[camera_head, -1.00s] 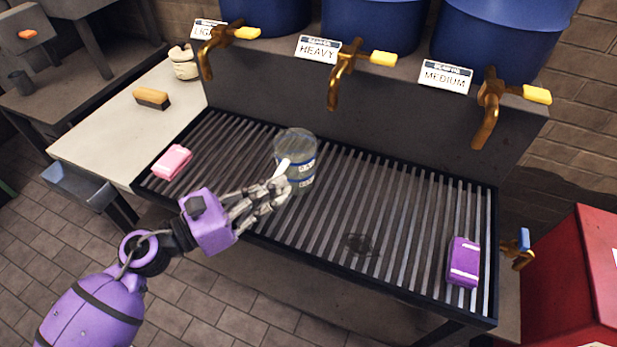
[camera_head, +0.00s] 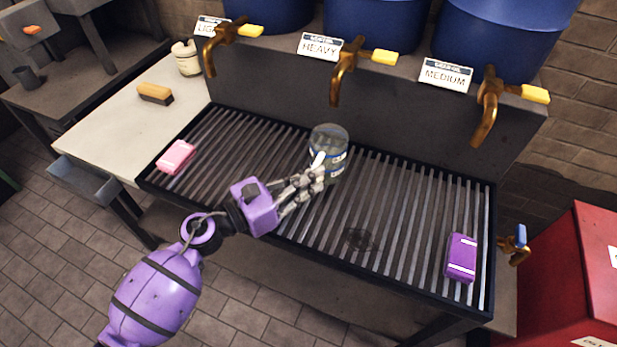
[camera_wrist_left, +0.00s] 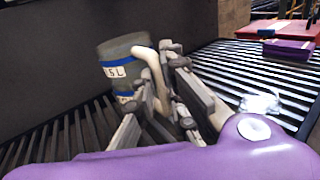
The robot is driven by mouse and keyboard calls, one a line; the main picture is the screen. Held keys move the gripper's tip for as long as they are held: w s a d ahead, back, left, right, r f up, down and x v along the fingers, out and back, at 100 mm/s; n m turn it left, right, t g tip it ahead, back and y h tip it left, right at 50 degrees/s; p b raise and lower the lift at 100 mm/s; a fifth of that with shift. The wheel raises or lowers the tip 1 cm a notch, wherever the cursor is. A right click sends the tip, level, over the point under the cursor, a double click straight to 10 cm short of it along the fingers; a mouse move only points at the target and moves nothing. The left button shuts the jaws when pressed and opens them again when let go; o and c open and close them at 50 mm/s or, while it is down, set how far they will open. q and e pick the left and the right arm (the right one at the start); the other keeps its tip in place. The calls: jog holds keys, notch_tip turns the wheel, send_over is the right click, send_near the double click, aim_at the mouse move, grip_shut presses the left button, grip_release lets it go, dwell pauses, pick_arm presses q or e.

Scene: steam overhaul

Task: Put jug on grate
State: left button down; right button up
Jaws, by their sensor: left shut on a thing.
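The jug (camera_head: 328,141) is a clear, greyish cylinder with blue bands, a white label and a pale handle. It is upright over the middle of the slatted grate (camera_head: 400,190), in front of the HEAVY tap. My left gripper (camera_head: 318,172) is shut on the jug's handle from the front left. The left wrist view shows the jug (camera_wrist_left: 122,62) upright, with the fingers (camera_wrist_left: 165,85) around the pale handle. I cannot tell whether its base touches the slats. My right gripper is not in view.
A pink block (camera_head: 176,157) lies at the grate's left end and a purple block (camera_head: 461,257) at its right. Brass taps, including the HEAVY one (camera_head: 343,75), overhang the back. A pale counter (camera_head: 115,125) stands left and a red cabinet (camera_head: 575,280) right.

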pick_arm(q)
jog(key=shift+f, duration=0.1)
jog(key=c, duration=1.8)
grip_release()
jog(key=shift+r, duration=0.25)
jog(key=b+v, duration=0.1)
jog(key=v, duration=0.4)
jog(key=b+v, duration=0.1)
jog(key=v, duration=0.5)
jog(key=shift+f, duration=0.2)
jog(key=shift+s+a+r, duration=0.1)
jog(key=shift+s+a, duration=0.25)
jog(key=shift+a, duration=0.05)
